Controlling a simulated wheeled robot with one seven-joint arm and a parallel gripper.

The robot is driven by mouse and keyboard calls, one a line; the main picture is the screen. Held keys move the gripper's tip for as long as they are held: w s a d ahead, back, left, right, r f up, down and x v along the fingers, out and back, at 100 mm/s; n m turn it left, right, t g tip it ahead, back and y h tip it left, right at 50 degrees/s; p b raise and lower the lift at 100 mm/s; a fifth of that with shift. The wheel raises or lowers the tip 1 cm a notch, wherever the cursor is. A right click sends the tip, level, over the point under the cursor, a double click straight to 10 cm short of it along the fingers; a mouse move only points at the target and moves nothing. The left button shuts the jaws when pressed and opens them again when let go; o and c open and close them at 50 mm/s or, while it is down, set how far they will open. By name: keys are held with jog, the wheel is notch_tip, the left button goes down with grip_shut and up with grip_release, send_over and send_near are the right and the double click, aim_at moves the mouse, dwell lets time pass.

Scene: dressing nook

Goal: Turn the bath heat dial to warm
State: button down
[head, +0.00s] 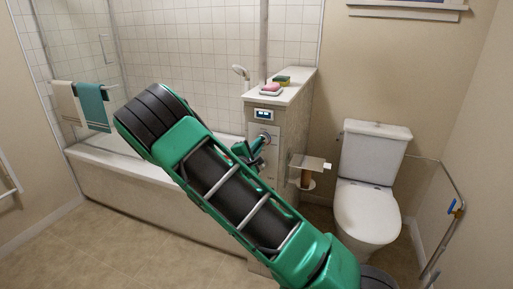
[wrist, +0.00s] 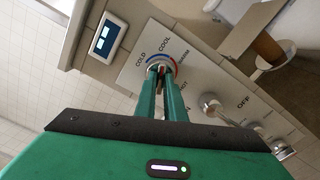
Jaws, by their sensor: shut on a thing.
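The bath heat dial (wrist: 161,67) is on a pale panel with a blue-to-red arc around it. In the wrist view COLD and COOL read on the blue side; the words on the red side are partly hidden by my fingers. My gripper (wrist: 160,72) is shut on the dial, its two green fingers covering most of it, so I cannot tell where the dial points. In the head view my gripper (head: 257,143) reaches the panel on the end of the low wall, and my arm hides part of that panel.
A small display (wrist: 107,38) is beside the dial. A metal knob (wrist: 210,103) near the word OFF sits on the same panel. A paper holder (head: 308,164) and a toilet (head: 368,190) are to the right; the bathtub (head: 120,185) is to the left.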

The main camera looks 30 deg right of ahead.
jog(key=m, duration=1)
jog(key=shift+a+f, duration=0.15)
jog(key=shift+f+m, duration=0.1)
jog(key=shift+m, duration=0.3)
jog(key=c, duration=1.9)
grip_release()
jog(key=shift+c, duration=0.2)
jog(key=shift+o, duration=0.5)
jog(key=v, duration=1)
jog(key=shift+s+a, duration=0.25)
jog(key=shift+a, duration=0.05)
